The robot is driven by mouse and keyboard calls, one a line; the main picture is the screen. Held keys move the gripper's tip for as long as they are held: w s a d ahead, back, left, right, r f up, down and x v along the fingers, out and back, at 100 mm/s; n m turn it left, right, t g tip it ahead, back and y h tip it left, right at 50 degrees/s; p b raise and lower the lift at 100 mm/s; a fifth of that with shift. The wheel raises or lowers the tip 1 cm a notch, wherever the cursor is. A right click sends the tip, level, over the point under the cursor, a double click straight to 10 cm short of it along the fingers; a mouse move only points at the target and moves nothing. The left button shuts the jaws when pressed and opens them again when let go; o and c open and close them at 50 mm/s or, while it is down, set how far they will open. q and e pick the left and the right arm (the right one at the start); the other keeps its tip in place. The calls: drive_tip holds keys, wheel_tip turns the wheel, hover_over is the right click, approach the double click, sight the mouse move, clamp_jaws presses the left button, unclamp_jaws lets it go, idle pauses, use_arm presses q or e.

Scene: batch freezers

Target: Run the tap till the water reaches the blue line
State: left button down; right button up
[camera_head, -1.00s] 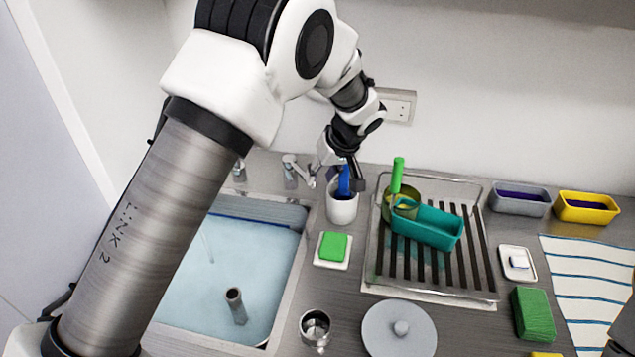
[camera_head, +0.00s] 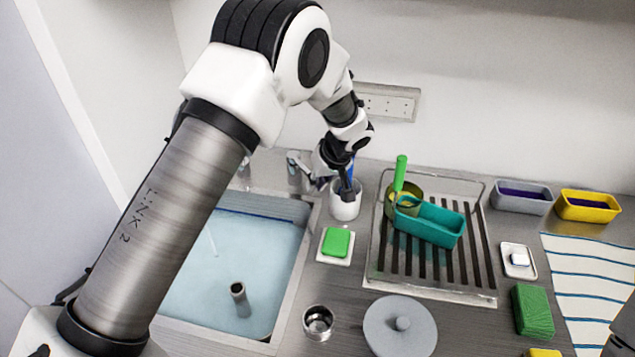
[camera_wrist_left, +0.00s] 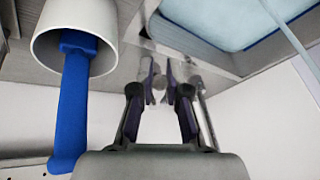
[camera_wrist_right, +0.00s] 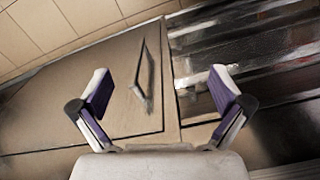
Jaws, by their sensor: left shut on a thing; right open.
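The sink (camera_head: 303,262) holds pale blue water (camera_head: 250,258), with a stand-up tube (camera_head: 239,292) rising from it. A dark blue line (camera_head: 256,212) runs along the back wall, just above the water surface. A thin water stream (camera_head: 212,241) falls into the sink and also shows in the left wrist view (camera_wrist_left: 288,35). The tap (camera_head: 293,165) stands behind the sink, partly hidden by my arm. My left gripper (camera_wrist_left: 167,82) is shut on a metal part of the tap, apparently its lever (camera_wrist_left: 165,82). My right gripper (camera_wrist_right: 160,92) is open and empty.
A white cup (camera_head: 345,205) with a blue-handled tool stands close beside my left gripper. A green sponge (camera_head: 336,241), a metal cup (camera_head: 318,321) and a grey lid (camera_head: 401,326) lie right of the sink. The dish rack (camera_head: 430,285) holds a teal container (camera_head: 430,222).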

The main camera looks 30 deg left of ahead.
use_arm(q)
drive_tip(key=shift+s+a+f+m+b, duration=0.2)
drive_tip(key=shift+s+a+m+b, duration=0.1)
drive_tip(key=shift+b, duration=0.25)
drive_tip(key=s+a+m+t+h+b, duration=0.1)
drive_tip(key=s+a+m+b, duration=0.4)
drive_tip(key=b, duration=0.5)
drive_tip(key=shift+a+r+m+t+h, duration=0.15)
drive_tip(key=shift+a+m+t+h, duration=0.25)
drive_tip(key=shift+a+m+t, duration=0.8)
drive_tip(key=shift+a+g, duration=0.25)
drive_tip(key=shift+g, duration=0.15)
drive_tip(key=c, duration=1.1)
unclamp_jaws()
drive_tip(key=shift+c, duration=0.2)
drive_tip(key=shift+w+a, duration=0.1)
drive_tip(key=shift+a, duration=0.05)
drive_tip(key=v, duration=1.2)
